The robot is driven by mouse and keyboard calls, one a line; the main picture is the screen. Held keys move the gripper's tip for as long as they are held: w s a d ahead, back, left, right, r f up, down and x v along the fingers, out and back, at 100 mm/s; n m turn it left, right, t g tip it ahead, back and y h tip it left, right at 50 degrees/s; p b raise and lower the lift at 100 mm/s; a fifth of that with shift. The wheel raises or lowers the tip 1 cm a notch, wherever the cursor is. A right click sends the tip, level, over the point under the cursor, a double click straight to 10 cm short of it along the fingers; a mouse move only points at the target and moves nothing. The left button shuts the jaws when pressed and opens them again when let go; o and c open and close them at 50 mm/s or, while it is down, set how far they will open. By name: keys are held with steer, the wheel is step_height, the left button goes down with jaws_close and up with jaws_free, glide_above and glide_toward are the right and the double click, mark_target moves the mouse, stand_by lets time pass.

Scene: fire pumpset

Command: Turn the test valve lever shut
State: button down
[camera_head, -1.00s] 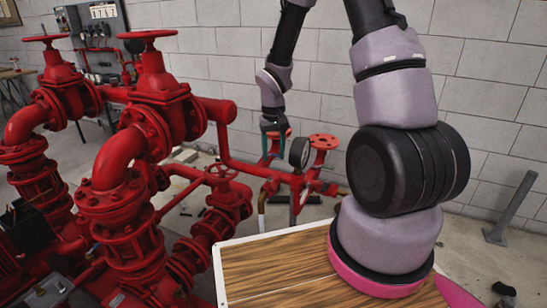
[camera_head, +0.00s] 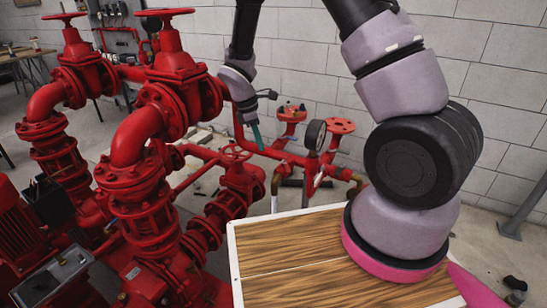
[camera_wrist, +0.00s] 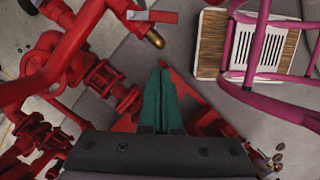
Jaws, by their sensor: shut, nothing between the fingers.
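My gripper (camera_head: 257,147) hangs near the red test pipework, its teal fingers pressed together and empty. The fingers also fill the middle of the wrist view (camera_wrist: 160,72). A small lever, likely the test valve lever (camera_head: 319,179), shows pale and red below the pressure gauge (camera_head: 315,135), to the right of my gripper. In the wrist view, a red lever (camera_wrist: 165,17) lies across the pipework beyond my fingertips, close to a brass pipe end (camera_wrist: 155,39). My gripper is apart from it. I cannot tell the lever's exact angle.
Large red pumps and valves with handwheels (camera_head: 164,13) crowd the left. Two round red flanges (camera_head: 340,126) rise near the gauge. A brass pipe (camera_head: 276,181) bends down close to my gripper. A block wall (camera_head: 305,60) stands behind. The wooden top (camera_head: 290,262) is my base.

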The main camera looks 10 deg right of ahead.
mark_target(286, 166)
steer(key=d+f, duration=0.1)
steer(key=f, duration=0.2)
steer(key=d+f, duration=0.2)
steer(key=f, duration=0.1)
steer(key=d+f, duration=0.2)
steer(key=f, duration=0.1)
steer(key=shift+s+f, duration=0.15)
steer(key=shift+d, duration=0.7)
